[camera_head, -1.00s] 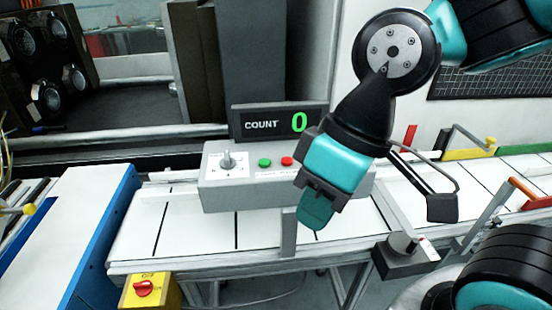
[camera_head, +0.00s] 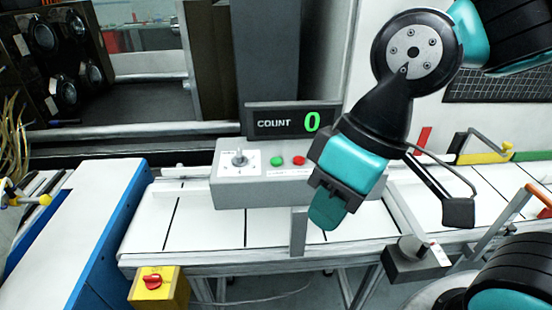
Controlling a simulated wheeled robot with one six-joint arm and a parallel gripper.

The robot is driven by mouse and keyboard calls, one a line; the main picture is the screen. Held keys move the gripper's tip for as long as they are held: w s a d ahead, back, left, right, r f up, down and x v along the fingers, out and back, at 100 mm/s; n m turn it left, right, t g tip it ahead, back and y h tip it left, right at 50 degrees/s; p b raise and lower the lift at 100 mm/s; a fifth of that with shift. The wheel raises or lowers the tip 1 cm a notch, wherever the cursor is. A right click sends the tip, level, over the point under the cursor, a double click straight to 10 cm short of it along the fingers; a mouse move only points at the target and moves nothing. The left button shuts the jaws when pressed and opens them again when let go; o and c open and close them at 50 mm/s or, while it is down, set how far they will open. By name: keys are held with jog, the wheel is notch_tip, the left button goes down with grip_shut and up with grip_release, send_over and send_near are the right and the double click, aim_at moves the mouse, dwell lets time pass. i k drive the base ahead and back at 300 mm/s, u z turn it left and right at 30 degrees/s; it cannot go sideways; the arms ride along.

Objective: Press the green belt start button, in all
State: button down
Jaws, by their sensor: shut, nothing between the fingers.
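The green button (camera_head: 277,161) sits on the top of a grey control box (camera_head: 250,192), between a selector switch (camera_head: 239,158) and a red button (camera_head: 298,160). The display (camera_head: 289,122) behind the box reads COUNT 0 in green digits. My gripper (camera_head: 327,212) is teal and black and points down in front of the right part of the box. It is shut and empty. It is to the right of the green button and apart from it. It hides the right part of the box.
The white slatted belt (camera_head: 200,225) runs below and beside the box. A thin grey post (camera_head: 298,232) stands at the belt's front edge. A yellow box with a red knob (camera_head: 153,282) is at the lower left. A blue-sided white table (camera_head: 70,240) is at the left.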

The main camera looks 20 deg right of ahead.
aim_at(275, 161)
jog(key=z, duration=1.6)
jog(key=k, duration=0.85)
jog(key=u, duration=1.65)
jog(key=i, duration=0.5)
